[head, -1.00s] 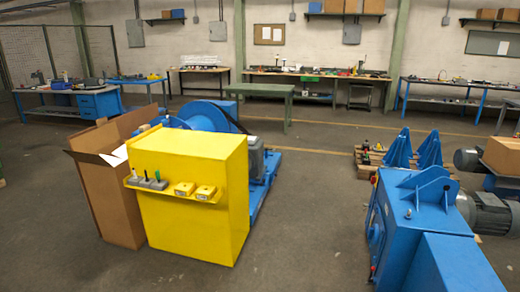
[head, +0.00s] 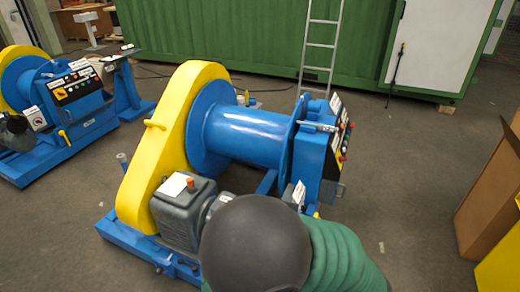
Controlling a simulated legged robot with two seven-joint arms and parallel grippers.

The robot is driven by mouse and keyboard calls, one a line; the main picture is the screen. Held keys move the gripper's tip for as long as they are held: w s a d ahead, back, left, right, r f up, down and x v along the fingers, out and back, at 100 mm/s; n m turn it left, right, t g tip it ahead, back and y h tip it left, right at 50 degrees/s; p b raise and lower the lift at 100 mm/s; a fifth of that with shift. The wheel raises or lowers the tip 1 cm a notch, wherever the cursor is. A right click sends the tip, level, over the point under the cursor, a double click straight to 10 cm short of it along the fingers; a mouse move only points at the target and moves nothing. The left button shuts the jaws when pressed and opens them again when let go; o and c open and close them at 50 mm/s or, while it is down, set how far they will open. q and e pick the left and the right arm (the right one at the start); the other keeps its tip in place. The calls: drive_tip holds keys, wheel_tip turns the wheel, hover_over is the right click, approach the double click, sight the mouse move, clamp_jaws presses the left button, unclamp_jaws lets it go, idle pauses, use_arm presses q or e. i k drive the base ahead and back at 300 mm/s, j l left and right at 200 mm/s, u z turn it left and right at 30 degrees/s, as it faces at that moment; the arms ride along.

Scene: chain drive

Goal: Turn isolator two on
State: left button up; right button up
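A blue winch (head: 245,135) with a yellow chain guard (head: 165,150) stands in the middle of the head view. Its control panel (head: 340,140) on the right end is seen edge-on, with red and green buttons. A second blue machine on the left has a facing panel (head: 77,85) with a yellow switch plate. A small pale box with a dark knob (head: 36,118) sits below that panel. I cannot read any label, so I cannot tell which switch is isolator two or its position. Neither gripper is in view.
A green ribbed motor (head: 340,255) with a dark round end cover (head: 255,245) fills the bottom centre, close to me. A grey ladder (head: 320,45) leans at a green container (head: 230,40) behind. A cardboard box (head: 485,195) stands at right. Floor is clear between the winch and box.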

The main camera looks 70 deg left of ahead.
sight(340, 159)
drive_tip(key=u, duration=2.15)
drive_tip(key=i+l+u, duration=0.25)
drive_tip(key=l, duration=0.2)
drive_tip(key=i+l+u, duration=0.1)
drive_tip(key=l+u, duration=0.2)
drive_tip(key=l, duration=0.15)
drive_tip(key=l+u, duration=0.25)
drive_tip(key=l, duration=0.2)
drive_tip(key=i+l+u, duration=0.1)
drive_tip(key=l+u, duration=0.2)
drive_tip(key=l, duration=2.2)
drive_tip(key=i+u, duration=0.05)
drive_tip(key=i, duration=0.05)
